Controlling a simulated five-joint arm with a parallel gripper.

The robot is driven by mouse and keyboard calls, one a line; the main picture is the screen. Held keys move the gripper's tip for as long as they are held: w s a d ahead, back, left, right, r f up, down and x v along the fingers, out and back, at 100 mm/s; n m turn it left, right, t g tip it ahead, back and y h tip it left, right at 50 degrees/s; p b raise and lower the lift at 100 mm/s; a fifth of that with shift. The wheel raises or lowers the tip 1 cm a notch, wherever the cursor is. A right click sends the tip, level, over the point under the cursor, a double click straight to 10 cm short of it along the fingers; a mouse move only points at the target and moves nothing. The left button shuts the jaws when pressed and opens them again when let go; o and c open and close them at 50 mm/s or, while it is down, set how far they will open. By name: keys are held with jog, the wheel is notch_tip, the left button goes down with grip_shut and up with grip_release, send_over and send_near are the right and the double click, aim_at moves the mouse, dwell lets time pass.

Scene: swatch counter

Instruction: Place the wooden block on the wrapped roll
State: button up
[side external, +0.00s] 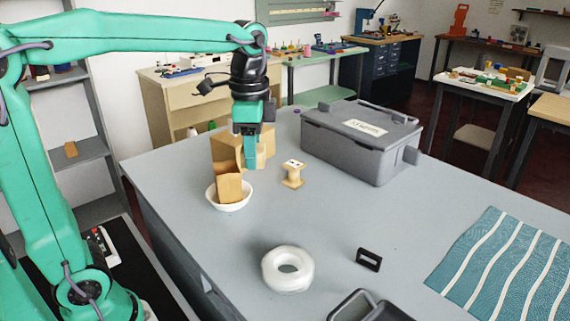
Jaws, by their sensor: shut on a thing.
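The brown wooden block (229,188) shows tilted over the white bowl, at the left of the grey table. My gripper (250,160) points down at the block's upper right side and is shut on it. The fingers hide part of the block, and I cannot tell whether its lower end touches the bowl. The wrapped roll (272,271) is a white ring with a hole in the middle. It lies flat at the front middle of the table, apart from the gripper and nearer the camera, with nothing on it.
The white bowl (232,206) is under the block. A tan box (222,148) stands behind it. A wooden spool (293,174) is to the right, before a lidded grey crate (345,150). A black frame piece (369,260) and a dark tray (365,303) lie right of the roll.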

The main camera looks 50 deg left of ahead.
jog(key=s+d+r+m, duration=0.1)
jog(key=s+d+m, duration=0.3)
jog(key=s+d, duration=0.4)
jog(key=s+d+r+m, duration=0.1)
jog(key=s+d+m, duration=0.4)
jog(key=d, duration=0.8)
jog(key=shift+s+d, duration=0.4)
jog(key=shift+s, duration=1.3)
send_over(288, 262)
notch_tip(288, 262, down, 7)
jog(key=shift+w+a, duration=0.1)
jog(key=shift+f, duration=2)
jog(key=shift+f, duration=0.15)
